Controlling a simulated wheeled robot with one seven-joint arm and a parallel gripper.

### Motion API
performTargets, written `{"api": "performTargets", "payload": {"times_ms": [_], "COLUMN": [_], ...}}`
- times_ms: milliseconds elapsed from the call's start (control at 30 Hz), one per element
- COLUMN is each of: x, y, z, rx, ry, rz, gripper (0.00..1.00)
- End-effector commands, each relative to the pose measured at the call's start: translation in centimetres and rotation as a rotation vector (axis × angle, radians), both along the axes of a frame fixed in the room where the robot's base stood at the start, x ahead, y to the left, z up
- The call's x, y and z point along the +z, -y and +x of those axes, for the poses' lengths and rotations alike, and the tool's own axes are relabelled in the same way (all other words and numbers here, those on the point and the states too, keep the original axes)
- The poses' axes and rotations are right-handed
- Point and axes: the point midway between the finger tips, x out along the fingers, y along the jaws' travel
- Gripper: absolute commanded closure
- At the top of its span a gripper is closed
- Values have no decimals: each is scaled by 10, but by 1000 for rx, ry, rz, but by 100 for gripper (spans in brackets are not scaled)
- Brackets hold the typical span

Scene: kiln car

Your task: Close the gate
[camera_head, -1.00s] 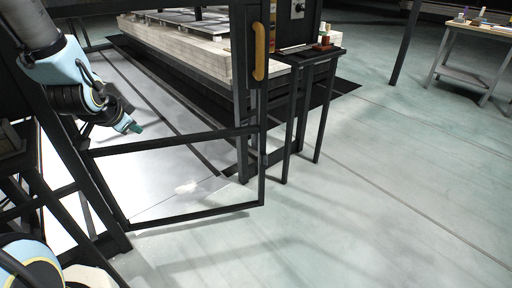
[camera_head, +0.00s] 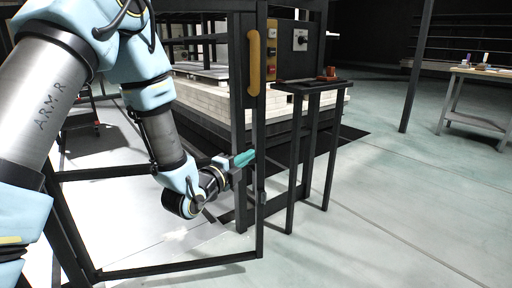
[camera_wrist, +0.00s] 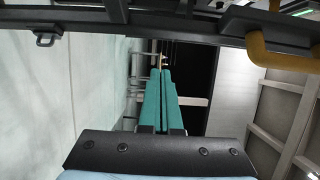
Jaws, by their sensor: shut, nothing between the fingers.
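The gate is a black open frame (camera_head: 180,268) standing across the left and middle of the head view. A long yellow handle (camera_head: 254,62) is fixed upright near the top of its right-hand post. The handle also shows at the upper right of the wrist view (camera_wrist: 262,48), by a dark bar of the frame. My gripper (camera_head: 245,158) has teal fingers, shut and empty. It is below the handle, near the right-hand post; I cannot tell whether it touches the post. In the wrist view the fingers (camera_wrist: 160,95) lie together. My arm hides part of the gate's left side.
A narrow black stand (camera_head: 310,86) with small items stands just right of the gate. A control panel (camera_head: 290,40) is behind it. A kiln car with pale blocks (camera_head: 285,120) is behind the gate. A workbench (camera_head: 480,75) stands far right. Floor at the right is clear.

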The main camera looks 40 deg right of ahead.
Motion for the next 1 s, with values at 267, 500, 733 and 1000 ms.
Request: {"api": "performTargets", "payload": {"times_ms": [267, 500, 733, 1000], "x": [-1, -1, 0, 0], "y": [56, 74, 79, 79], "z": [17, 45, 54, 54], "rx": [1, 3, 1, 1], "ry": [-2, -3, -2, -2], "rz": [-2, -1, 0, 1], "gripper": [100, 100, 100, 100]}}
